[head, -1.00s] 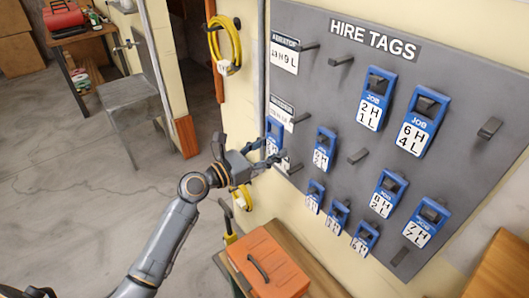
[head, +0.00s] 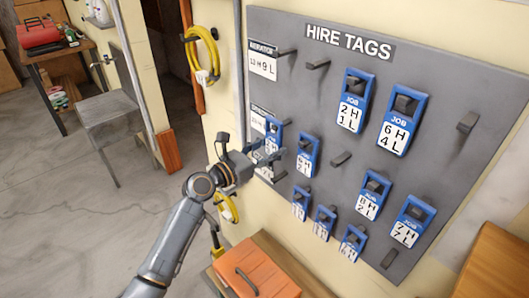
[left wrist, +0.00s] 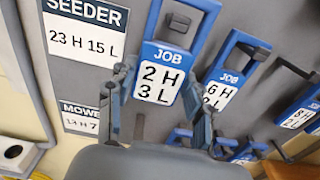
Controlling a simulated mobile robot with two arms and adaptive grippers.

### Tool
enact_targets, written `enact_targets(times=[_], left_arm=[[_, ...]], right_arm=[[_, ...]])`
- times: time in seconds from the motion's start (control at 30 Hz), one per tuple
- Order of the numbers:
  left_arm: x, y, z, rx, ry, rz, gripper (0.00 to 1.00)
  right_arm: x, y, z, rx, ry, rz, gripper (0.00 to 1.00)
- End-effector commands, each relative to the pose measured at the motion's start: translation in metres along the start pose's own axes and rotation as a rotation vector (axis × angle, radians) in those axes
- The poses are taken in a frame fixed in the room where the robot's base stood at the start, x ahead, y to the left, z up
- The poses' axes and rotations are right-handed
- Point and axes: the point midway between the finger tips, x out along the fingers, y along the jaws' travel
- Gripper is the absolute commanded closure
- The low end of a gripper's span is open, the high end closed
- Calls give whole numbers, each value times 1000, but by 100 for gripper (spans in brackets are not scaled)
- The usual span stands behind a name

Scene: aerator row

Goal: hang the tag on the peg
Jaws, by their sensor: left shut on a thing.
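A blue-framed tag with a white label reading "JOB 2 H 3 L" (left wrist: 163,82) is between the fingers of my left gripper (left wrist: 162,98) in the left wrist view. The gripper is shut on it. In the head view my left gripper (head: 266,157) is at the board's left side, and the held tag (head: 273,131) shows just above its fingers, partly hidden. A dark peg end (left wrist: 180,20) shows through the tag's open frame; I cannot tell whether the frame is around it or in front of it. My right gripper is not in view.
The grey board (head: 440,50) titled "HIRE TAGS" carries several other blue tags, one close on the right (head: 307,155), and bare pegs such as one at the upper left (head: 318,64). A seeder label (left wrist: 85,38) is left of the held tag. An orange toolbox (head: 258,272) stands below.

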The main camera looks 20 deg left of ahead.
Motion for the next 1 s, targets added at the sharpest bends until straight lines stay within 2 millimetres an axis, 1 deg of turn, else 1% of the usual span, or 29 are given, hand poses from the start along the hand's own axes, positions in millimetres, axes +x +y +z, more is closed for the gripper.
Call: enact_targets(times=[0.23, 0.43, 1.0], left_arm=[[15, 0, 0, 0, -1, 0, 74], [15, 0, -10, -1, 0, 0, 74], [16, 0, -13, 0, 0, 0, 74]], right_arm=[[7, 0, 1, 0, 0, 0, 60], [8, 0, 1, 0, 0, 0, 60], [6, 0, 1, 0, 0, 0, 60]])
